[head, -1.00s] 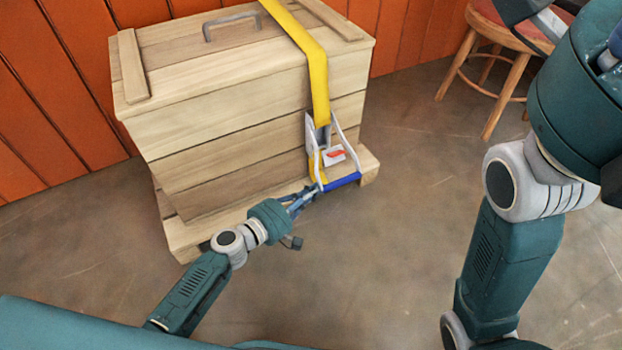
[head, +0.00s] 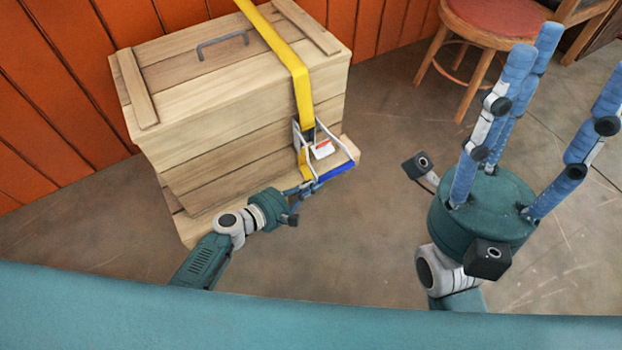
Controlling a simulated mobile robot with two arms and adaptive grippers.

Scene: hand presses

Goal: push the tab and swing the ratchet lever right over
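A ratchet buckle (head: 318,147) with a metal frame and a white-and-red label sits on a yellow strap (head: 292,62) at the crate's front. Its lever ends in a blue handle bar (head: 336,171), which stands out from the crate, low down. My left gripper (head: 312,187) is at the left end of the blue bar, its fingers touching or very near it; they are small and overlap the buckle, so their closure is unclear. My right gripper (head: 543,88) is raised at the right, its blue fingers spread wide and empty. The tab cannot be made out.
The wooden crate (head: 215,115) with a lid handle (head: 222,42) stands on a wooden base against an orange plank wall (head: 60,95). A stool with a red seat (head: 500,22) stands at the back right. The floor (head: 390,215) between is clear.

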